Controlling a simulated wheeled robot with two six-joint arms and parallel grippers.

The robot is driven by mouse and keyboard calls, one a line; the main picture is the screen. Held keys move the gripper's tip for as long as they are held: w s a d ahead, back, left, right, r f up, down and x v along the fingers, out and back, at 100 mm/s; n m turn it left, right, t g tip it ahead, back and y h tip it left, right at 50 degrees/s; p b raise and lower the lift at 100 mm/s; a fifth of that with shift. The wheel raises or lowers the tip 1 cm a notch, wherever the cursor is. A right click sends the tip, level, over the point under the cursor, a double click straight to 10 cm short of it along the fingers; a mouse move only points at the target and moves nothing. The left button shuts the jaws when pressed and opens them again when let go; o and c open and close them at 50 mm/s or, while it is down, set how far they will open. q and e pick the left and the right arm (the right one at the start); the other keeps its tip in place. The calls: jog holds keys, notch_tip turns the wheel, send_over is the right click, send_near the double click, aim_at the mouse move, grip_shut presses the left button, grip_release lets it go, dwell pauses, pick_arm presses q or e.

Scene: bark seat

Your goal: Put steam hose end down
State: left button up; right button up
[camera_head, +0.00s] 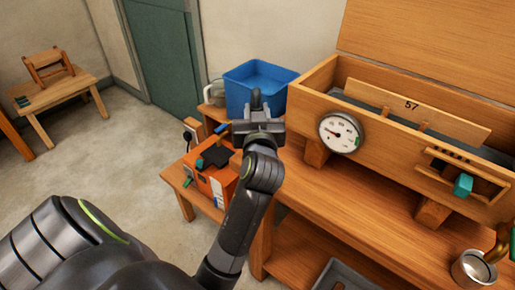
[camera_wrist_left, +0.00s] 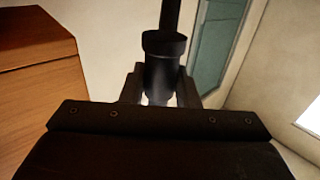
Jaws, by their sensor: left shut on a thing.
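My left gripper (camera_head: 256,108) is shut on the black steam hose end (camera_head: 255,98), in front of the blue tub and above the small low table. In the left wrist view the hose end (camera_wrist_left: 163,55) is a dark cylinder with a wider collar, standing upright between the fingers (camera_wrist_left: 160,88), with the thinner black hose running up out of the picture. The gripper body hides its lower part. My right gripper is in neither view.
An orange box (camera_head: 218,190) stands on the low table (camera_head: 172,176), beside the blue tub (camera_head: 237,92). A long wooden box (camera_head: 390,150) with a round gauge (camera_head: 341,133) sits on the bench (camera_head: 330,205) at right. A metal cup (camera_head: 474,268) is at the bench's front right.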

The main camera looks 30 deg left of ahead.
pick_arm(q)
jog(key=shift+f+b, duration=0.85)
jog(key=shift+f, duration=3.6)
jog(key=o, duration=1.1)
jog(key=shift+r, duration=0.1)
